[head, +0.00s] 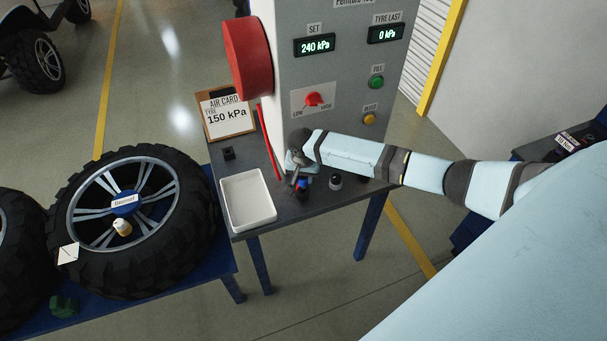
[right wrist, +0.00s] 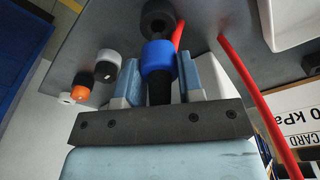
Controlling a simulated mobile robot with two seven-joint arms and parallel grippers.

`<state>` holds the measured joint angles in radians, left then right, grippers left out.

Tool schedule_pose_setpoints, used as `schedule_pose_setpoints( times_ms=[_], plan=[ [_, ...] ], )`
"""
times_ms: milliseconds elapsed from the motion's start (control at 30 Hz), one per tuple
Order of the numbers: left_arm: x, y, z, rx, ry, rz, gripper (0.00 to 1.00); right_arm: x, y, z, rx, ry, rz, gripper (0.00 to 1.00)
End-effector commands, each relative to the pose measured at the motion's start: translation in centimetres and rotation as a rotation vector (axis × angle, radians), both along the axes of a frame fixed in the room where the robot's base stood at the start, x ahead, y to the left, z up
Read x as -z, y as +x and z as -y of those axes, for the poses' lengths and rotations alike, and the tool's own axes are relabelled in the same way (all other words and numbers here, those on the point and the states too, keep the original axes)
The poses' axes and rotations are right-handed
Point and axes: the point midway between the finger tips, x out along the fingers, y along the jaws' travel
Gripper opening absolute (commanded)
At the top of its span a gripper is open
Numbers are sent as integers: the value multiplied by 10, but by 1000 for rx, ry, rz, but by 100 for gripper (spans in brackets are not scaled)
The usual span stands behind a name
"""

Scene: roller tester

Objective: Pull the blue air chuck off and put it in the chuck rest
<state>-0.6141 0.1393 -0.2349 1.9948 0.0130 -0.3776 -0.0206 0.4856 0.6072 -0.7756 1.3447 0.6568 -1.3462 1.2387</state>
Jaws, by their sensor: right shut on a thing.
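My right gripper (head: 299,178) is low over the grey bench top, beside the white tray, in the head view. In the right wrist view its two fingers (right wrist: 158,78) stand on either side of the blue air chuck (right wrist: 158,60), which has a blue collar and a dark body, and are shut on it. The chuck also shows in the head view (head: 303,184), partly hidden by the gripper. A dark round holder (right wrist: 158,18), perhaps the chuck rest, is just beyond the collar; whether they touch is unclear. My left gripper is not in view.
A white tray (head: 247,222) and a small black block (head: 228,153) are left of the gripper. A grey knob-like cylinder (head: 335,181) stands to its right. A red hose (right wrist: 250,92) crosses the bench. The tester cabinet (head: 345,75) rises behind; a tyre (head: 172,180) lies left.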

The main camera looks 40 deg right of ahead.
Motion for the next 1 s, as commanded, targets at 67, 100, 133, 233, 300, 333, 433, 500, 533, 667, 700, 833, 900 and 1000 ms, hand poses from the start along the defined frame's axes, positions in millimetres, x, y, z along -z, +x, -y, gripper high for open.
schedule_pose_setpoints(
  times_ms=[67,100,133,233,300,333,433,500,533,667,700,833,900,1000],
  plan=[
    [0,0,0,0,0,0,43,0,0,0,0,0,0,0],
    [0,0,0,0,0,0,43,0,0,0,0,0,0,0],
    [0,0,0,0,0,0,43,0,0,0,0,0,0,0],
    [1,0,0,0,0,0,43,1,0,0,0,0,0,0],
    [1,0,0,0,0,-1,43,2,0,0,0,0,0,0],
    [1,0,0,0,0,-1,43,2,0,0,0,0,0,0],
    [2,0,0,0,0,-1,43,5,0,0,1,0,0,0],
    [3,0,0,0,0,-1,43,7,0,0,1,1,-1,0],
    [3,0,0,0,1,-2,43,8,0,0,1,1,-1,0],
    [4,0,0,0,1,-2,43,12,0,0,1,1,-1,0],
    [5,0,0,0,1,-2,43,13,0,0,1,1,-1,0],
    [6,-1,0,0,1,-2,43,17,0,0,1,1,-1,0],
    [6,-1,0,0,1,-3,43,19,0,0,0,1,-1,0],
    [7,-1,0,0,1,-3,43,22,0,0,0,1,-1,0]
  ],
)
